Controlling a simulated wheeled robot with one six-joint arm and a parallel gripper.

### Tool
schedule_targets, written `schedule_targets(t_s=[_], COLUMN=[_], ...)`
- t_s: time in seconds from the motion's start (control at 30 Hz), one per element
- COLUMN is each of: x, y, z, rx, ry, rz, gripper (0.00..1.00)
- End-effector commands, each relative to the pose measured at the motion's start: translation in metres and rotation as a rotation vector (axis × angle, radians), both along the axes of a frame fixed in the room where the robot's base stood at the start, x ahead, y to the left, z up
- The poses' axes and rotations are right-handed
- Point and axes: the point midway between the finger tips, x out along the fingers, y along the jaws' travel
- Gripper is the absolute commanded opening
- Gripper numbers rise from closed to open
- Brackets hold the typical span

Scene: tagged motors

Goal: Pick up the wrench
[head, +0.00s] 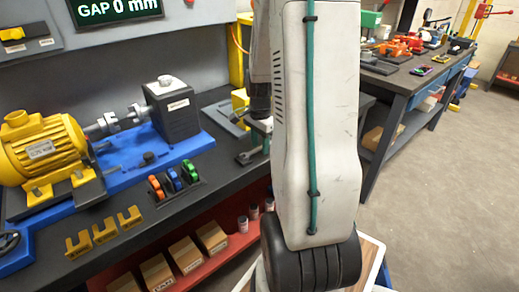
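A dark grey tool that looks like the wrench (249,156) lies on the dark workbench, right of the blue motor base. Its right part is hidden behind my arm. The wrist end of my arm comes down behind the large pale arm link, just above and beyond this tool. My gripper (261,122) is mostly hidden there by the link. I cannot tell whether its fingers are open or shut, or whether they touch the tool.
A yellow motor (42,150) is coupled to a dark block (171,108) on a blue base. Coloured clips (172,181) and yellow brackets (104,230) sit near the bench's front. A display (118,8) reads "GAP 0 mm". A second bench (392,82) stands right; the floor beside it is clear.

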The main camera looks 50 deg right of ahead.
Motion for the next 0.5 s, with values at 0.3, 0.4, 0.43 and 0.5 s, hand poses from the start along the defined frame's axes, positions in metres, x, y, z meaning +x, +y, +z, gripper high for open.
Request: schedule_targets(t_s=[0.3,0.4,0.43,0.5], x=[0.0002,0.0002,0.0002,0.0002], y=[-0.0001,-0.0001,-0.0001,-0.0003], z=[0.0005,0.0005,0.0007,0.0021], rx=[0.000,0.000,0.000,-0.001], ry=[0.000,0.000,0.000,-0.001], rz=[0.000,0.000,0.000,0.000], gripper=[0.00,0.00,0.00,0.00])
